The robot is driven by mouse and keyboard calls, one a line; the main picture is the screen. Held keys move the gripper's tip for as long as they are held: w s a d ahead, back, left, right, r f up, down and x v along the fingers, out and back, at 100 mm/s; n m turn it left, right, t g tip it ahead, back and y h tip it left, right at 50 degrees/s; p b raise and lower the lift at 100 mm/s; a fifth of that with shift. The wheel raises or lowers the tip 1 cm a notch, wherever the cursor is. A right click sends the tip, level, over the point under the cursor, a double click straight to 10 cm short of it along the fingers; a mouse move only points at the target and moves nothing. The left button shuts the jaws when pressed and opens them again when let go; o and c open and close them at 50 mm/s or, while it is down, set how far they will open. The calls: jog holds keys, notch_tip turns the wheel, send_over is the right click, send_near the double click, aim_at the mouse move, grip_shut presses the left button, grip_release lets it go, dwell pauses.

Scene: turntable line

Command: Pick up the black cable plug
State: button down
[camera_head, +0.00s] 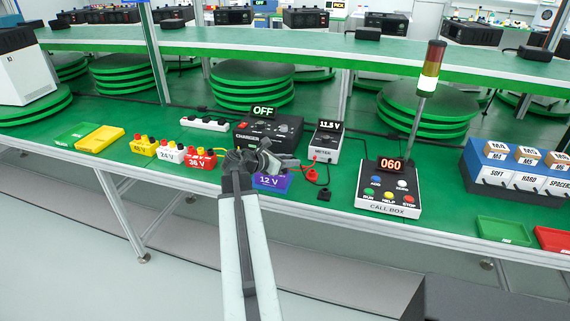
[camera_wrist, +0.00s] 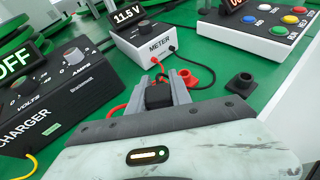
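The black cable plug (camera_wrist: 158,96) is between the two fingers of my gripper (camera_wrist: 166,84) in the wrist view. The fingers stand apart, one on each side of it. I cannot tell whether they press on it. A black lead runs from the meter (camera_wrist: 153,43) around toward the plug. In the head view my gripper (camera_head: 272,156) is above the purple 12 V battery (camera_head: 271,181), and I cannot make out the plug there. My wrist hides what is under the plug.
A red holder (camera_wrist: 188,78) and a black holder (camera_wrist: 241,84) stand on the bench right of the gripper. The charger (camera_wrist: 52,100) is close on the left. The call box (camera_head: 388,189) is to the right. A red lead runs left from the meter.

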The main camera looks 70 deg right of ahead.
notch_tip(320, 180, up, 10)
jog(key=p, duration=1)
jog(key=shift+r, duration=0.15)
jog(key=shift+f, duration=0.3)
